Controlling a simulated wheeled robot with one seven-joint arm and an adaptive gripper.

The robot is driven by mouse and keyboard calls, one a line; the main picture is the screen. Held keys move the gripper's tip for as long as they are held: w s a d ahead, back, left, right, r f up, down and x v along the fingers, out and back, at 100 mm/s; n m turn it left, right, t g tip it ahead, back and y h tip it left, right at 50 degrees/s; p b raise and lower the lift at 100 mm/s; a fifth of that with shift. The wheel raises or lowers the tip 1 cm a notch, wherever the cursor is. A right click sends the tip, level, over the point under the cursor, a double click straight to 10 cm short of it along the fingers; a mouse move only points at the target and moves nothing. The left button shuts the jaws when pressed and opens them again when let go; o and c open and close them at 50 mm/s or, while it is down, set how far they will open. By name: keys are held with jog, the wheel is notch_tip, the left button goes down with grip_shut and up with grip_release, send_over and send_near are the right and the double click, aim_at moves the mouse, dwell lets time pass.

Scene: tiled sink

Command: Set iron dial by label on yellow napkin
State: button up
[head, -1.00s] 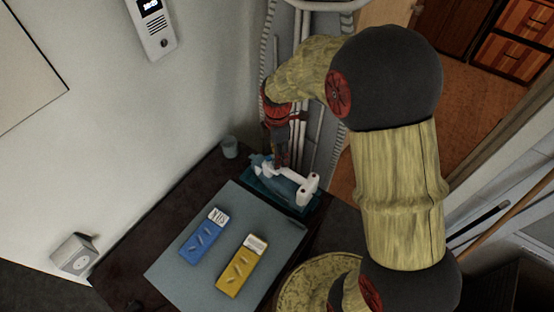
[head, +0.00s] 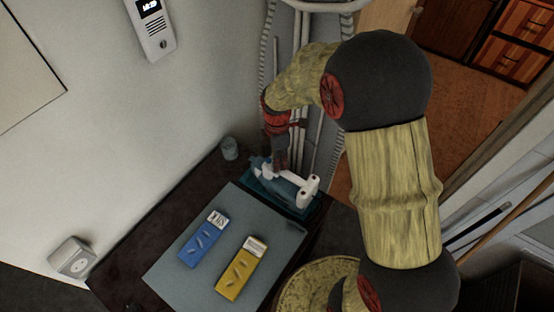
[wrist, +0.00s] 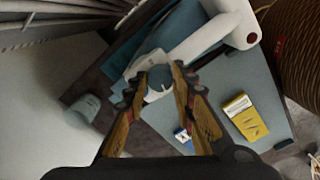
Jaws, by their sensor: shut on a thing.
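A teal-and-white iron (head: 289,187) lies on a dark teal pad (head: 298,209) at the far end of the table. Its round bluish dial (wrist: 159,79) has a small white mark and sits between my fingertips in the wrist view. My gripper (head: 279,166) comes down over the iron and is shut on the dial. The yellow napkin (head: 240,272) lies on the grey mat with a pale label (head: 256,246) at its upper end; the label's text is too small to read. The napkin also shows in the wrist view (wrist: 245,118).
A blue napkin (head: 201,243) with a white label lies left of the yellow one on the grey mat (head: 170,276). A small cup (head: 230,148) stands by the wall. A round wicker basket (head: 318,279) is at the table's right.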

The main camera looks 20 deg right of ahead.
grip_shut()
jog(key=shift+m+p, duration=0.3)
jog(key=shift+m, duration=0.1)
jog(key=m+p, duration=0.3)
jog(key=m, duration=0.1)
jog(key=shift+r+m, duration=0.1)
jog(key=shift+m, duration=0.2)
jog(key=m+p, duration=0.2)
jog(key=m, duration=0.2)
jog(key=shift+m+p, duration=0.65)
jog(key=shift+m, duration=1.75)
jog(key=o, duration=0.7)
grip_release()
